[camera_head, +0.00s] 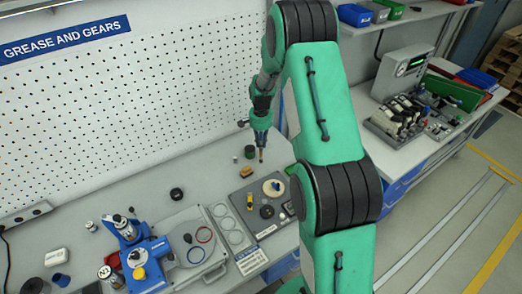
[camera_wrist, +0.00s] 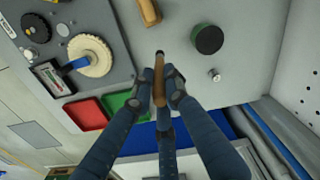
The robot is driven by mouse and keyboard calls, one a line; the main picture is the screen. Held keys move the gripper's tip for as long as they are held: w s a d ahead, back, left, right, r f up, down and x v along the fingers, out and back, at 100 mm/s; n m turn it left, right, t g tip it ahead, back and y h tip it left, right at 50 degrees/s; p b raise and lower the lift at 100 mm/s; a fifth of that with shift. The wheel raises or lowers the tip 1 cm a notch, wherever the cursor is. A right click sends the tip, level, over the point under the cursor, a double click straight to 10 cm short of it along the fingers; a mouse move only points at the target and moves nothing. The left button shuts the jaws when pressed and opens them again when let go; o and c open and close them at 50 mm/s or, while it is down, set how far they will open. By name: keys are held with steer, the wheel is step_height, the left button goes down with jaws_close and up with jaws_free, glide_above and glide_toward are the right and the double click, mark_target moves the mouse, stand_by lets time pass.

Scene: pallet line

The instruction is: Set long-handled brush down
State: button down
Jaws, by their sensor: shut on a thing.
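The long-handled brush shows in the wrist view as a slim brown wooden handle (camera_wrist: 159,72) with a dark end. My gripper (camera_wrist: 160,90) is shut on it, with a fingertip on each side. In the head view my gripper (camera_head: 262,132) points down over the back of the grey bench (camera_head: 170,170), and the brown tip of the brush (camera_head: 262,154) shows below it. Whether the brush touches the bench is unclear. Its bristles cannot be made out.
A dark tray (camera_head: 262,222) with a cream disc (camera_head: 273,188) lies in front. A perforated wall (camera_head: 130,90) rises behind.

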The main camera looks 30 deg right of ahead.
mark_target(261, 154)
steer(key=shift+f, duration=2)
steer(key=c, duration=1.7)
jaws_free()
steer(key=shift+c, duration=0.2)
step_height(261, 154, up, 12)
steer(key=shift+r, duration=0.15)
